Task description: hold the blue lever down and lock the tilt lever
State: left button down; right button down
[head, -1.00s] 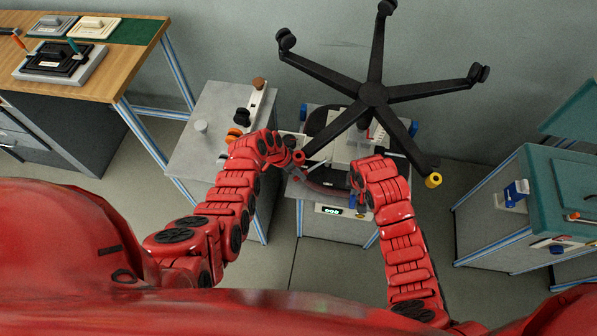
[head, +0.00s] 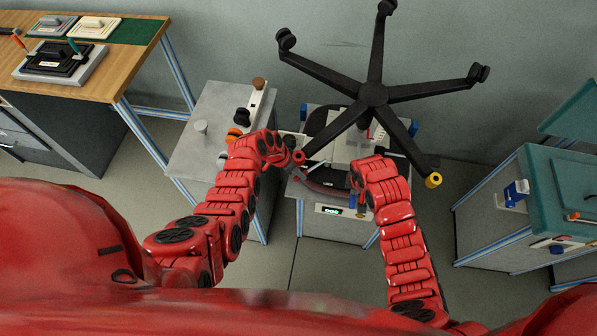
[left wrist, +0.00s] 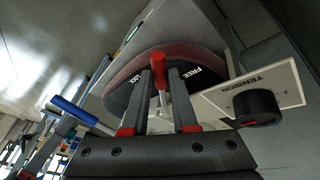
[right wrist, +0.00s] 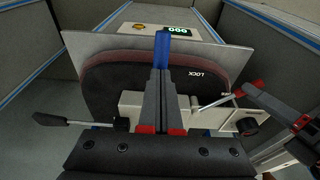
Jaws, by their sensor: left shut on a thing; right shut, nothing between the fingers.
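The tilt lever (left wrist: 160,75) is a pale rod with a red tip, between the printed words LOCK and FREE under the upturned seat (left wrist: 200,62). My left gripper (left wrist: 164,78) is shut on that red tip; the lever also shows in the right wrist view (right wrist: 214,101). The blue lever (right wrist: 162,48) stands just beyond the fingertips of my right gripper (right wrist: 163,72), which is shut and empty. The fingertips overlap the blue lever's near part; contact cannot be told. In the head view, my left gripper (head: 296,157) is left of my right gripper (head: 357,180).
The chair's black star base (head: 373,93) spreads above both grippers. A black tension knob (left wrist: 257,107) is right of the left fingers. A black-handled lever (right wrist: 52,119) projects left of the right fingers. A grey cabinet (head: 205,110) stands left, a teal-topped one (head: 560,170) right.

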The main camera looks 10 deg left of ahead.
pick_arm(q)
jog(key=shift+s+d+n+t+y, duration=0.3)
jog(key=shift+s+d+n+t, duration=0.2)
jog(key=shift+s+d+n, duration=0.7)
jog(key=shift+w, duration=0.15)
jog(key=c, duration=0.7)
grip_release()
jog(key=v, duration=1.2)
